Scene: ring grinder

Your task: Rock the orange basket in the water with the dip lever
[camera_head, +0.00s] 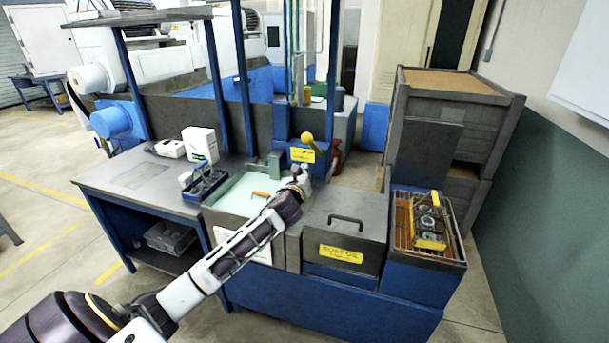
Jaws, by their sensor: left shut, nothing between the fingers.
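The dip lever (308,139) has a yellow ball knob and stands on a blue housing with a yellow label, behind the tank. The water tank (228,218) is grey with pale green water. A small orange part (261,194), likely the orange basket's handle, shows at the water's right side; the rest of the basket is hidden. My left gripper (302,172) is shut and empty. In the picture it is just below the lever's label, at the tank's right rear corner. Whether it touches the housing is unclear. My right gripper is out of view.
A lidded grey box (345,240) with a black handle stands right of the tank. Farther right, a wire rack (403,238) holds a yellow-handled carrier with metal rings. A white carton (200,144) and a blue-grey caddy (204,183) stand left.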

